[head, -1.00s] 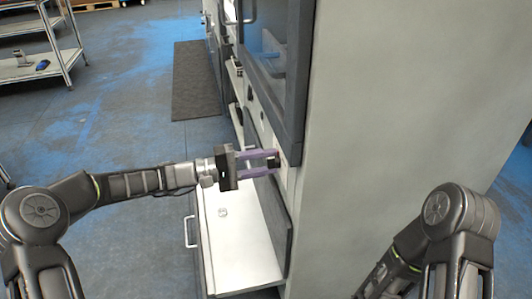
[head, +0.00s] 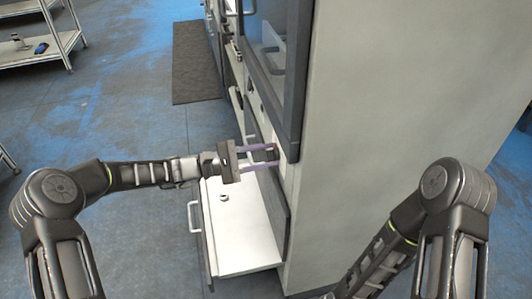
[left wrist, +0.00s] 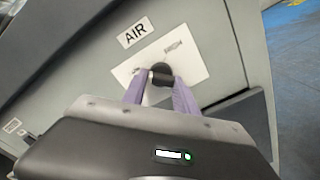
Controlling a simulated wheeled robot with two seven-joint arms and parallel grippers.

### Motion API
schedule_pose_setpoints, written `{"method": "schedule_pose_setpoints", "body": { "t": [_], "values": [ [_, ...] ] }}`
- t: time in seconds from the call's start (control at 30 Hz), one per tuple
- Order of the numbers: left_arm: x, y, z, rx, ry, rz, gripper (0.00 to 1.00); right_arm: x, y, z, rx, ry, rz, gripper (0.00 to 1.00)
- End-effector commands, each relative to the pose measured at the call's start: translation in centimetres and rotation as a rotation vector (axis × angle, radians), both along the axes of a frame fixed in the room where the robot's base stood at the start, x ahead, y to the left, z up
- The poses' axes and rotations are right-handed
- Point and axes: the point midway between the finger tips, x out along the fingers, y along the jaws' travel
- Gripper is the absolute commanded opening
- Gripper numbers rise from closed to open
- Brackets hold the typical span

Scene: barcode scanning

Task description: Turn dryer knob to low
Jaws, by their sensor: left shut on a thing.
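The dryer knob is a small black knob (left wrist: 161,72) on a white plate (left wrist: 196,68) on the grey machine panel, below an "AIR" label (left wrist: 135,32) in the left wrist view. My left gripper (head: 274,156) has purple fingers that reach to the panel on the machine's side. In the left wrist view the fingers of my left gripper (left wrist: 160,84) are shut on the knob, one on each side. The knob's setting marks cannot be read. My right arm (head: 400,245) shows at the lower right, but its gripper is out of view.
An open drawer or flap (head: 240,225) sticks out below my left gripper. A dark-framed door (head: 275,70) is above the panel. A dark mat (head: 197,62) lies on the blue-grey floor, and a metal shelf (head: 35,45) stands at the far left.

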Motion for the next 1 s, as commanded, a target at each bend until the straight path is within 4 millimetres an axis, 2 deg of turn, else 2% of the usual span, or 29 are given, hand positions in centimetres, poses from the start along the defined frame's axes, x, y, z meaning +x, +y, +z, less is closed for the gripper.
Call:
{"method": "schedule_pose_setpoints", "body": {
  "t": [0.3, 0.33, 0.57, 0.87, 1.0],
  "values": [
    [0.0, 0.1, -0.1, 0.0, 0.004, 0.001, 0.0, 0.0, 0.0, 0.0, 0.0, 0.0, 0.0, 0.0],
    [0.0, 0.1, -0.1, 0.0, 0.004, 0.001, 0.36, 0.0, 0.0, 0.0, 0.0, 0.0, 0.0, 0.0],
    [0.0, 0.0, -0.1, 0.0, 0.003, 0.001, 0.55, 0.0, 0.0, 0.0, 0.0, 0.0, 0.0, 0.0],
    [0.0, 0.2, 0.0, 0.0, 0.002, 0.001, 0.55, 0.0, 0.0, 0.0, 0.0, 0.0, 0.0, 0.0],
    [-0.2, 1.2, 0.0, 0.001, 0.002, 0.003, 0.55, 0.0, 0.0, 0.2, 0.0, 0.0, 0.0, 0.0]
  ]
}}
